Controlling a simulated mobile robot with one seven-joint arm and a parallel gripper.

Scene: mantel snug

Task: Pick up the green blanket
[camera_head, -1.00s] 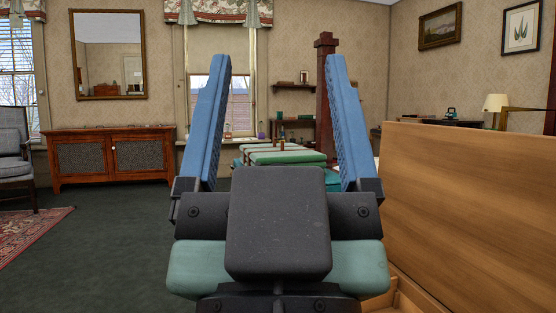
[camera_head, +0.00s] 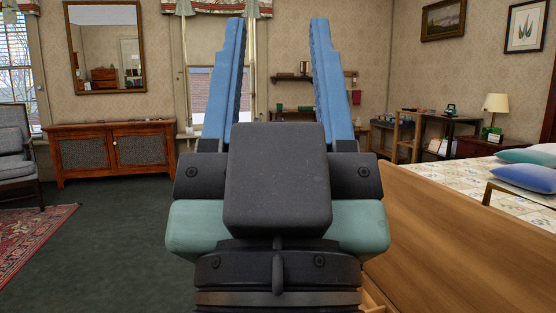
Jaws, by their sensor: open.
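My gripper (camera_head: 278,22) fills the middle of the head view. Its two blue fingers stand wide apart and point up and away, with only wall, window and shelf showing between them. The gripper is open and empty. I cannot make out the green blanket in the current view. The dark palm and pale green housing of my gripper cover the middle of the floor, where a folded green thing showed earlier.
A bed (camera_head: 445,185) with a patterned quilt and a wooden footboard (camera_head: 430,225) stands close on the right, with blue (camera_head: 525,178) and green pillows. A wooden cabinet (camera_head: 113,152), an armchair (camera_head: 14,160) and a rug (camera_head: 35,235) are left. Dark carpet (camera_head: 120,250) is clear at left.

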